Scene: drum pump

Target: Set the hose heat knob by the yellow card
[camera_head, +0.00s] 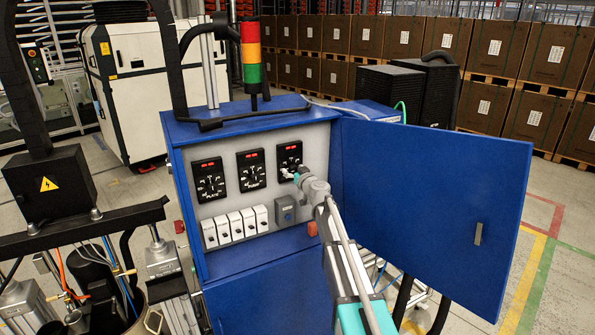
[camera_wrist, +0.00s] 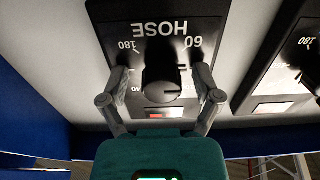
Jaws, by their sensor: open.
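The hose heat knob (camera_wrist: 163,82) is black and sits on a black dial plate marked HOSE, which shows upside down in the wrist view. A light line shows on the knob; its exact setting is hard to read. My gripper (camera_wrist: 162,72) is open, one finger on each side of the knob; I cannot tell if they touch it. In the head view the hose dial (camera_head: 289,155) is the rightmost of three on the grey panel, and my gripper (camera_head: 299,174) is in front of its lower part. No yellow card can be made out.
Two similar dials (camera_head: 210,180) (camera_head: 251,169) are to the left, with a row of white switches (camera_head: 236,225) below. The open blue door (camera_head: 425,205) stands close to the right of my arm. A red, yellow and green light tower (camera_head: 252,52) stands on the cabinet.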

